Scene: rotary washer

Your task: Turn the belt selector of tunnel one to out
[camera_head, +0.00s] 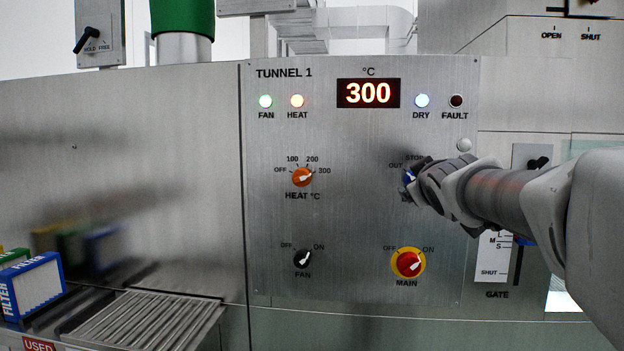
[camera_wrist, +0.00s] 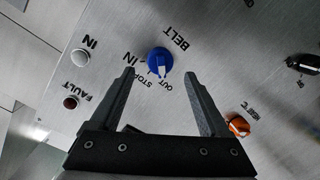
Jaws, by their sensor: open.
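The belt selector, a blue round knob with a white pointer, shows in the wrist view (camera_wrist: 158,58) under the word BELT, beside the labels IN, STOP and OUT. Its white pointer faces the STOP and OUT side; I cannot tell exactly which mark it meets. My gripper is open in the wrist view (camera_wrist: 160,74), one finger on each side of the knob's lower edge, with gaps on both sides. In the head view my gripper (camera_head: 411,180) is at the knob and hides most of it; only a bit of blue shows.
The TUNNEL 1 panel (camera_head: 350,230) also bears an orange heat knob (camera_head: 302,177), a black fan knob (camera_head: 302,258) and a red main switch (camera_head: 408,264) below my gripper. The display (camera_head: 368,93) reads 300. A gate lever slot is right of the panel, partly behind my arm.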

